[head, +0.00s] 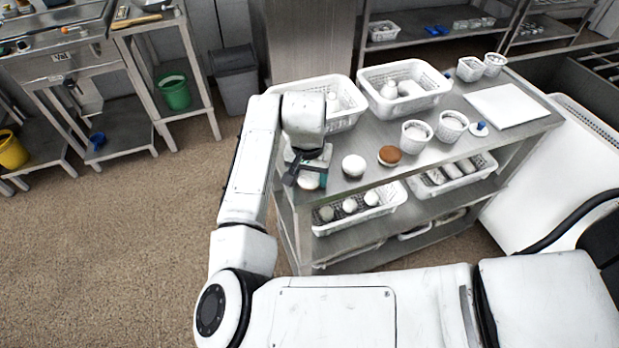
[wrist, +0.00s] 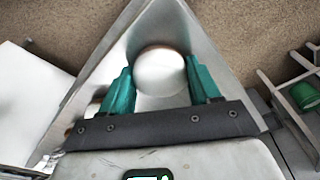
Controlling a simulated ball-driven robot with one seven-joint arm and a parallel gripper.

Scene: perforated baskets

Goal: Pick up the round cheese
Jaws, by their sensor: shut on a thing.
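A white round cheese (wrist: 160,70) sits between the two teal fingers of my gripper (wrist: 158,78) in the wrist view. In the head view the same cheese (head: 308,182) is partly hidden under my gripper (head: 306,174), at the near left corner of the metal table (head: 375,183). The gripper is shut on the cheese, with a finger on each side. I cannot tell whether the cheese still touches the tabletop.
To its right on the table stand another white round item (head: 354,166) and a brown-topped one (head: 389,155). Two white perforated baskets (head: 343,124) (head: 432,101) stand behind, with small white cups (head: 416,137) and a white board (head: 506,106) further right. Carpet left of the table is clear.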

